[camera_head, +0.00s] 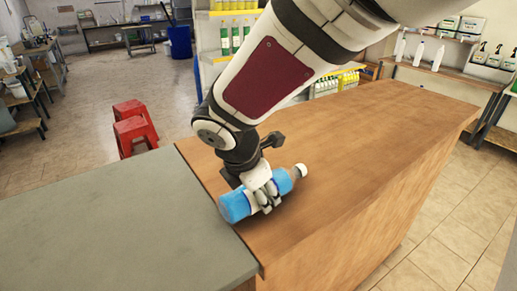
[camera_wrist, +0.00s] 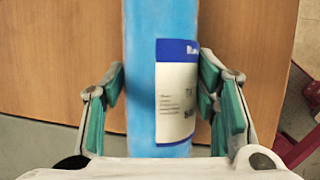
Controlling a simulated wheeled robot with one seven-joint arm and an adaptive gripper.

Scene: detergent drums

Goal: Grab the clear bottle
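The bottle (camera_head: 236,206) is see-through with blue contents and a pale cap. It lies on its side across my gripper, low over the wooden counter, cap toward the right. I cannot tell whether it touches the counter. In the wrist view the bottle (camera_wrist: 150,60) runs up the middle with a white and blue label facing me. My gripper (camera_head: 264,195) reaches around its middle from above. In the wrist view the green-padded fingers of my gripper (camera_wrist: 160,88) bend in against both sides of the bottle. The fingertips are partly hidden behind it.
The wooden counter (camera_head: 350,150) is clear to the right. A grey counter (camera_head: 110,235) adjoins it on the left, also bare. Red stools (camera_head: 133,125) stand on the floor behind. Shelves with white bottles (camera_head: 438,57) are at the back right.

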